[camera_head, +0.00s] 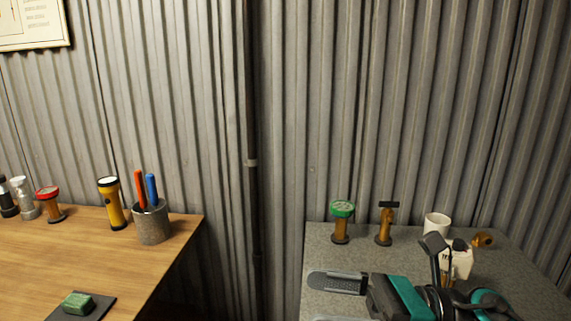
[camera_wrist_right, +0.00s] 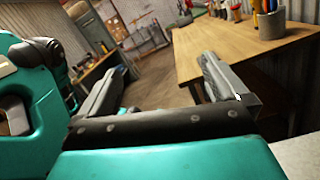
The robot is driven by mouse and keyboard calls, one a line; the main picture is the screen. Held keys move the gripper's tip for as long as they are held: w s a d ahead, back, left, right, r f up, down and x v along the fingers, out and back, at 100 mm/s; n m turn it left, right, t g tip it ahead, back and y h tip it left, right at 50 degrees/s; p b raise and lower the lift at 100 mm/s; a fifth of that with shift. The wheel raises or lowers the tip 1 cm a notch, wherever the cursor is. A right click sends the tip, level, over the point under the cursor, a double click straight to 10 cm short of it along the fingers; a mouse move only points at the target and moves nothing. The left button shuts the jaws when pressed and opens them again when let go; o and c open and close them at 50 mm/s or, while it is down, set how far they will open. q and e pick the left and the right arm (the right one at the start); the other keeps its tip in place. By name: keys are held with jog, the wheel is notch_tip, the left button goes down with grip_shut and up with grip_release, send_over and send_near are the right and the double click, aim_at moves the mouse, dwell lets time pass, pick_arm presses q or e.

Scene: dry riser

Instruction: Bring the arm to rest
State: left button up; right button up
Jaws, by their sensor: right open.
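My right gripper (camera_head: 338,301) is over the near left part of the grey table (camera_head: 320,243) in the head view, with its fingers toward the left. In the right wrist view my right gripper (camera_wrist_right: 167,82) shows its two fingers wide apart, with nothing between them. Its arm, teal and black, comes in from the lower right and hides part of the grey table. My left gripper is not in view.
Green-topped (camera_head: 341,222) and black-topped (camera_head: 385,224) valves and a white mug (camera_head: 436,226) stand at the grey table's back. A gap separates the tables.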

jog(key=w+d+f+m+t+h+p, duration=0.1)
jog(key=w+d+f+m+t+h, duration=0.3)
jog(key=m, duration=0.6)
jog(key=d+f+m+t+h+p, duration=0.1)
jog(key=f+m+t+h, duration=0.15)
jog(key=m+t, duration=0.6)
jog(key=w+d+f+m+t+h+p, duration=0.1)
jog(key=d+f+m+t+h, duration=0.15)
jog(key=m, duration=1.05)
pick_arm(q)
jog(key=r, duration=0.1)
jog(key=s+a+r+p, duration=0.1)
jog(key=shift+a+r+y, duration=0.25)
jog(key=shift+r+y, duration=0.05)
pick_arm(e)
jog(key=s+d+f+m+g+h, duration=0.2)
jog(key=s+f+m+g+h, duration=0.1)
jog(key=f+m, duration=0.4)
jog(key=s+d+f+m+g+h, duration=0.2)
jog(key=s+f+m+h, duration=0.3)
jog(key=s+f+m, duration=0.3)
notch_tip(320, 180, down, 5)
jog(key=shift+s+d+r+g, duration=0.15)
jog(key=shift+s+g, duration=0.15)
jog(key=shift+g, duration=0.3)
jog(key=shift+m, duration=0.25)
